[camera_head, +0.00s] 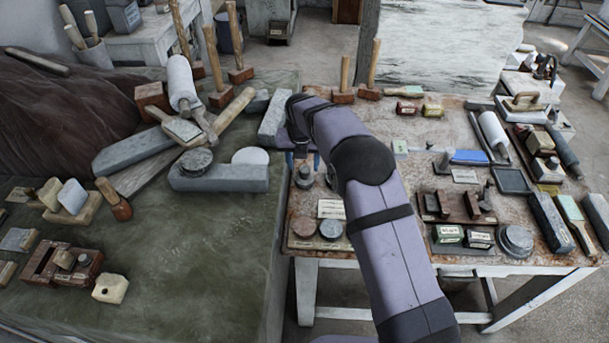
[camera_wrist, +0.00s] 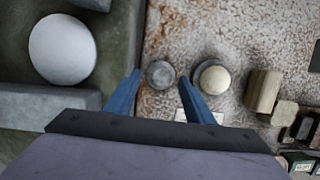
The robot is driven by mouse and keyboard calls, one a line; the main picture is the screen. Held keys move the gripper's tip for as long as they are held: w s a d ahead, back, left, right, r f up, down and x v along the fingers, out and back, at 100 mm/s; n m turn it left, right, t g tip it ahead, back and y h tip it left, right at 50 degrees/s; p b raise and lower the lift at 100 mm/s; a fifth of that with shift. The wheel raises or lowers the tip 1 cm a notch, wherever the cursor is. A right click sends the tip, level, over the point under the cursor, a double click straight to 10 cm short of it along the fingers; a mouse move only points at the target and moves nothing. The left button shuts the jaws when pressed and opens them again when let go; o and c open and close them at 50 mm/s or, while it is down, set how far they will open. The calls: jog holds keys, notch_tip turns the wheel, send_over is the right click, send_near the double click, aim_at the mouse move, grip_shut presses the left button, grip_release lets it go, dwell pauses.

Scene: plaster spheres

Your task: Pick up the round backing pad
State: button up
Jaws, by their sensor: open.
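Two small round pieces lie side by side on the rusty-brown table in the wrist view: a grey disc (camera_wrist: 160,74) and a cream-topped round piece with a dark rim (camera_wrist: 214,79). I cannot tell for certain which is the round backing pad. My gripper (camera_wrist: 157,90) is open and empty, its blue fingers spread above the table. The grey disc shows between the fingertips; the right finger is near the cream-topped piece. In the head view my gripper (camera_head: 303,161) is over the table's left edge, partly hidden by my arm, with a round grey piece (camera_head: 304,178) just below it.
A brown disc (camera_head: 304,227) and a grey disc (camera_head: 331,230) lie nearer the front. Mallets (camera_head: 343,92) stand behind. Blocks and tools crowd the table's right side.

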aim_at(304, 168)
jog(key=shift+p+x, duration=0.75)
jog(key=shift+x, duration=1.25)
jog(key=shift+s+d, duration=0.1)
jog(key=shift+d, duration=0.05)
jog(key=c, duration=1.1)
